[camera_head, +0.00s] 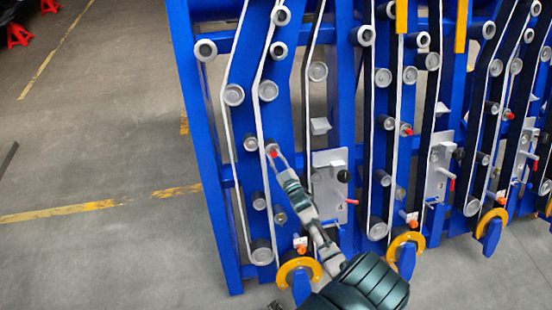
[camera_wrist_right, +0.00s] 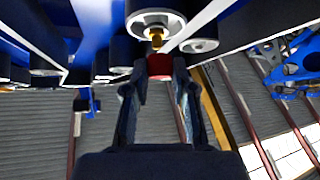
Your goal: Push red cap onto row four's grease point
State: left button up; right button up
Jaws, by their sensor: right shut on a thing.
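My right gripper (camera_head: 277,155) reaches up from the lower right to the leftmost row of rollers in the head view. It is shut on a small red cap (camera_head: 272,150). In the right wrist view the red cap (camera_wrist_right: 160,65) sits between the fingertips of the right gripper (camera_wrist_right: 158,82). A brass grease point (camera_wrist_right: 156,38) sticks out under a pale roller (camera_wrist_right: 156,20), just above the cap in that view. Cap and grease point look very close; I cannot tell whether they touch. My left gripper is not in view.
The blue chassis frame (camera_head: 203,130) carries rollers and white belts. Other red caps sit on rows to the right (camera_head: 407,130). A grey plate with a red handle (camera_head: 330,185) and a yellow hook-shaped part (camera_head: 300,268) are near my right arm. Open floor (camera_head: 90,150) lies left.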

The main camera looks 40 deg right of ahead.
jog(key=shift+d, duration=0.1)
jog(key=shift+w+d+f+b, duration=0.3)
jog(key=shift+w+f+b, duration=0.25)
jog(key=shift+w+b, duration=0.25)
jog(key=shift+s, duration=0.1)
jog(key=shift+s+a+r+p, duration=0.2)
jog(key=shift+s+r+p, duration=0.2)
jog(key=shift+p, duration=0.4)
jog(key=shift+s+a+r+p, duration=0.35)
jog(key=shift+s+p, duration=0.25)
jog(key=shift+p, duration=0.05)
jog(key=shift+s+a+r+p, duration=0.35)
jog(key=shift+s+p, duration=0.2)
jog(key=shift+p, duration=0.05)
jog(key=shift+d+f, duration=0.1)
